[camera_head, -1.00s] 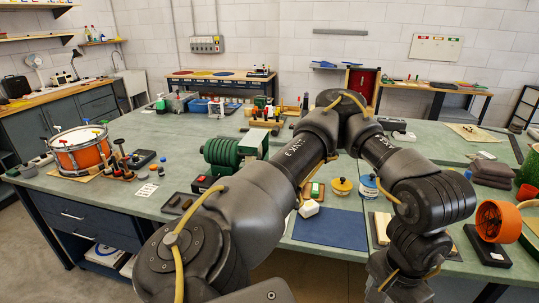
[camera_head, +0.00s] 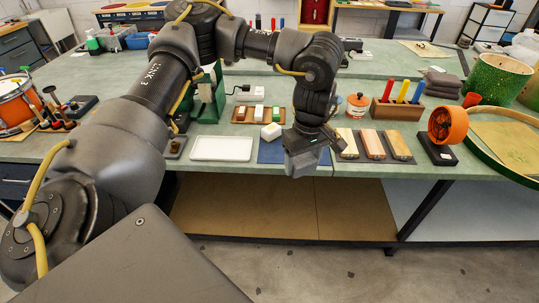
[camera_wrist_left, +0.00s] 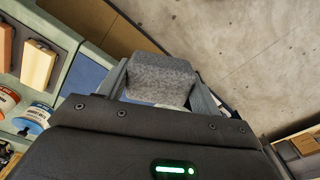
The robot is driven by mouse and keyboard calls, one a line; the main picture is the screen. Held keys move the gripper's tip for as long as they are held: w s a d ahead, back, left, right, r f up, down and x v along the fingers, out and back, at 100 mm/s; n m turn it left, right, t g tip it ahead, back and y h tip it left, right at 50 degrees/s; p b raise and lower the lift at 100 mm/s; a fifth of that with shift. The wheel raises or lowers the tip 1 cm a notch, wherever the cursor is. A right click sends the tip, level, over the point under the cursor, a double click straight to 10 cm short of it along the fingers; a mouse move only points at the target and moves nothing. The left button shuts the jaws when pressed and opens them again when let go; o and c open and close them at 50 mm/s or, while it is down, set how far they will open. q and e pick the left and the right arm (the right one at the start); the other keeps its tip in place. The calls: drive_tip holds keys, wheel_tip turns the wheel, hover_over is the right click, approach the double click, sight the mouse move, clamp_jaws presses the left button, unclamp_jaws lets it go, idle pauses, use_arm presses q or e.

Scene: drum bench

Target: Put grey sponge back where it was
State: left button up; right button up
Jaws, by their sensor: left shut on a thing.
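The grey sponge (camera_wrist_left: 160,78) is a speckled block between the two fingers of my left gripper (camera_wrist_left: 166,88) in the left wrist view. The fingers are shut on its sides. In the head view my left gripper (camera_head: 303,160) points down over the right part of the blue mat (camera_head: 268,156), near the bench's front edge. The sponge cannot be made out clearly there. A wooden tray (camera_head: 250,121) with several small sponge-like blocks lies behind the mat. A white and yellow block (camera_head: 271,131) sits on the mat's back edge. My right gripper is not in view.
A white tray (camera_head: 221,148) lies left of the mat. Wood-topped blocks (camera_head: 372,144) lie right of my gripper, with an orange fan (camera_head: 449,125) farther right. An orange-lidded jar (camera_head: 357,105) and a wooden holder (camera_head: 398,109) with coloured sticks stand behind them.

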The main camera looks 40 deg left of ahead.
use_arm(q)
drive_tip(key=w+a+f+n, duration=0.3)
drive_tip(key=a+n, duration=0.1)
drive_tip(key=a, duration=0.2)
drive_tip(key=w+a+f+n, duration=0.3)
drive_tip(key=w+a+n, duration=0.1)
drive_tip(key=a, duration=0.2)
drive_tip(key=w+a+f+n, duration=0.3)
drive_tip(key=a+n, duration=0.1)
drive_tip(key=a, duration=0.2)
drive_tip(key=shift+w+a+f, duration=0.25)
drive_tip(key=shift+w+a, duration=0.05)
drive_tip(key=shift+w, duration=0.1)
drive_tip(key=shift+w+a+f, duration=0.1)
drive_tip(key=shift+a+f, duration=0.15)
drive_tip(key=shift+f, duration=0.1)
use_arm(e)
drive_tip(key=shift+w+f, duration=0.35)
use_arm(q)
drive_tip(key=shift+a+f+p, duration=0.2)
drive_tip(key=shift+f+p, duration=0.1)
drive_tip(key=shift+p, duration=0.15)
wheel_tip(320, 180, down, 2)
drive_tip(key=shift+f+p, duration=0.1)
drive_tip(key=shift+p, duration=0.4)
drive_tip(key=shift+f, duration=0.3)
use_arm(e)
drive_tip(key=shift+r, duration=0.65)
